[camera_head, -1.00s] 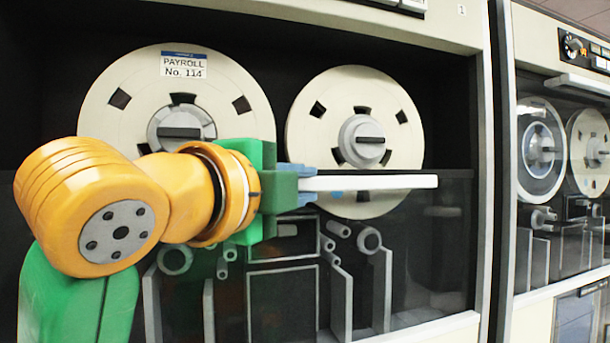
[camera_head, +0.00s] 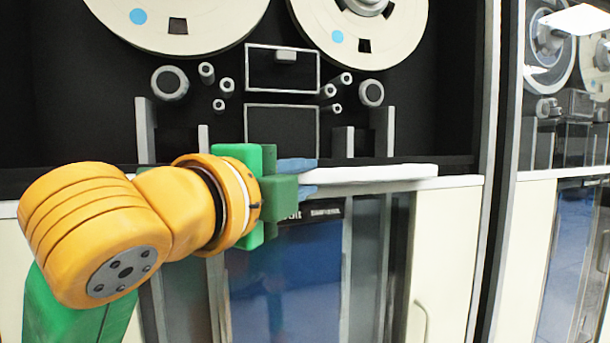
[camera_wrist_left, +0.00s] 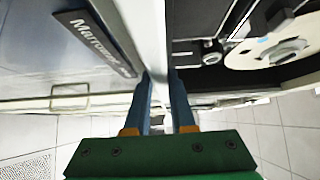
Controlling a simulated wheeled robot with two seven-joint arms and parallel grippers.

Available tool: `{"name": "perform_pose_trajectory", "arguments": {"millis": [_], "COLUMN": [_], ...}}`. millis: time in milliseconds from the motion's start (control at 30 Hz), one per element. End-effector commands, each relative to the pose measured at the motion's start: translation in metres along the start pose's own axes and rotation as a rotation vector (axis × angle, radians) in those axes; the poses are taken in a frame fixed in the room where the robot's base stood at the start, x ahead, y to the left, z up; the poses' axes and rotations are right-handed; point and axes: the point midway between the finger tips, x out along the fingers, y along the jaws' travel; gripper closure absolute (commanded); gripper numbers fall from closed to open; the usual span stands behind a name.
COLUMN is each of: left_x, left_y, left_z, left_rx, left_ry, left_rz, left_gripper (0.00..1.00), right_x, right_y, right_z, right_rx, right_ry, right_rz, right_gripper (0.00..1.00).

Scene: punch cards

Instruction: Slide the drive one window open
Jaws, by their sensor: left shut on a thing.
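The drive one window shows mainly by its long white handle bar (camera_head: 385,173), which lies level at the bottom of the drive bay. My left gripper (camera_head: 310,178) reaches in from the left, with its blue fingers shut above and below the bar. In the left wrist view, the two fingers (camera_wrist_left: 162,88) close on either side of the pale bar (camera_wrist_left: 148,35). The bay above the bar looks uncovered, with two tape reels, the left (camera_head: 185,18) and the right (camera_head: 375,35), cut off at the top. The pane below the bar is hard to make out. My right gripper is out of view.
Rollers (camera_head: 170,83) and a framed block (camera_head: 282,130) sit in the bay behind the bar. A lower cabinet with a blue-tinted panel (camera_head: 290,270) stands beneath. A second drive (camera_head: 575,110) stands on the right, past a pale upright post.

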Motion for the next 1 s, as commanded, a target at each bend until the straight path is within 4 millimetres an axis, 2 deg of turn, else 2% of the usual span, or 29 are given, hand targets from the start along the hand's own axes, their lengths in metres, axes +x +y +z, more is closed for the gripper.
{"name": "perform_pose_trajectory", "arguments": {"millis": [367, 400, 500, 800, 867, 1000], "left_x": [0.0, 0.0, 0.0, -0.003, -0.011, -0.042], "left_y": [0.002, 0.001, 0.001, 0.002, 0.002, 0.003], "left_z": [0.0, 0.0, 0.0, 0.0, 0.0, 0.001], "left_rx": [0.002, 0.002, 0.001, 0.001, 0.001, 0.001], "left_ry": [0.001, 0.001, 0.001, 0.001, 0.0, -0.002], "left_rz": [0.0, 0.0, 0.0, -0.002, -0.004, -0.008], "left_gripper": [1.0, 0.72, 0.47, 0.47, 0.47, 0.47], "right_x": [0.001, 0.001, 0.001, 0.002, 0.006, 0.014], "right_y": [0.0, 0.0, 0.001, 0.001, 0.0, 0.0], "right_z": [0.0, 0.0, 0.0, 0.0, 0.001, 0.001], "right_rx": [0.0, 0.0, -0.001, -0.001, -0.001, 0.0], "right_ry": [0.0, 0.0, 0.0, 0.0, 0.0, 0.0], "right_rz": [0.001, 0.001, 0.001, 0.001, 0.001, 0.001], "right_gripper": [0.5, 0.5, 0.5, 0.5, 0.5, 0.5]}}
